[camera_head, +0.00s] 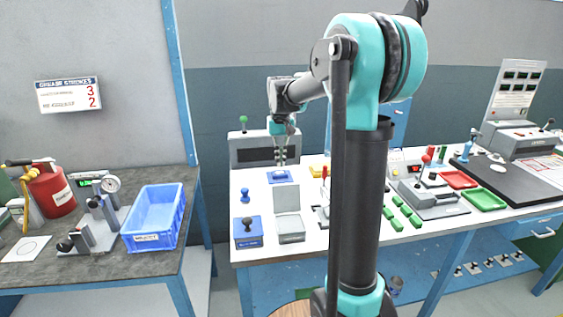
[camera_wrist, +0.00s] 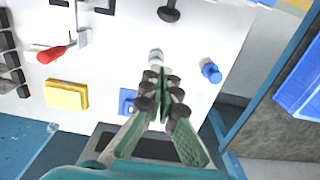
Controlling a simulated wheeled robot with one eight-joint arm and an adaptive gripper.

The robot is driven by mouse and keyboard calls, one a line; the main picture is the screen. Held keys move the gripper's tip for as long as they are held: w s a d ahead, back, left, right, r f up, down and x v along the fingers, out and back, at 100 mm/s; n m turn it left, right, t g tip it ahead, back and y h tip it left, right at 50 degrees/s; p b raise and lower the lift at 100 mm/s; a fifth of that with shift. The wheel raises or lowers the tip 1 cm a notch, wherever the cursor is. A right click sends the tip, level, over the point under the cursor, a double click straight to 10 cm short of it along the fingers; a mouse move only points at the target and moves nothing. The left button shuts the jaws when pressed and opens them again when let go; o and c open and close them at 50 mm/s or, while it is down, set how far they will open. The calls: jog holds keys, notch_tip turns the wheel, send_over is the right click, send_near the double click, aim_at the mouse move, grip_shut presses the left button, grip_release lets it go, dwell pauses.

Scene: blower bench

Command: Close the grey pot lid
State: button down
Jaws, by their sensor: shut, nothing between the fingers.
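A light grey box-shaped pot (camera_head: 291,229) with a label on its front stands near the front edge of the white bench in the head view. Its flat grey lid (camera_head: 287,199) stands raised at the back, so the pot is open. My gripper (camera_head: 281,158) is shut and empty, above the bench behind the lid. In the wrist view my gripper (camera_wrist: 162,84) has its fingers together, with a small pale knob (camera_wrist: 156,56) just beyond the tips. I cannot clearly make out the pot or lid in the wrist view.
A blue box with a dark knob (camera_head: 248,231) stands left of the pot, with a small blue knob (camera_head: 246,196) behind it. A blue pad (camera_head: 279,177) lies below my gripper. A red-handled clamp (camera_wrist: 58,51) and a yellow block (camera_wrist: 66,95) lie to one side.

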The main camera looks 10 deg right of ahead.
aim_at(286, 197)
jog(key=s+f, duration=0.3)
jog(key=f, duration=0.3)
jog(key=shift+s, duration=0.4)
jog(key=shift+s+r, duration=0.1)
jog(key=shift+s+r+t, duration=0.25)
jog(key=shift+t, duration=0.15)
